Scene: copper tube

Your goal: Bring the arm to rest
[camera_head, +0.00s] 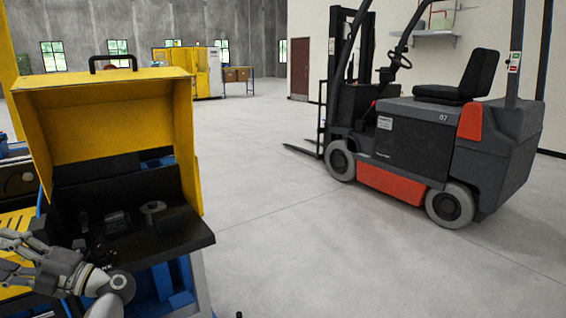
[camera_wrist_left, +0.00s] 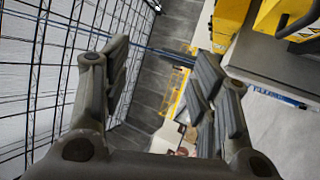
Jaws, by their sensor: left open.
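My left gripper (camera_head: 42,262) shows at the lower left edge of the head view, in front of the yellow-hooded machine (camera_head: 110,95). My grey arm comes in from the bottom left corner there. In the left wrist view the gripper (camera_wrist_left: 160,72) is open, its dark padded fingers wide apart, with nothing between them. No copper tube can be made out in either view. My right gripper is not in view.
The machine's black bed (camera_head: 185,232) lies close to my left arm. A wire mesh fence (camera_wrist_left: 55,75) runs along the left of the wrist view. A forklift (camera_head: 420,130) stands at the right. The concrete floor (camera_head: 330,255) between is clear.

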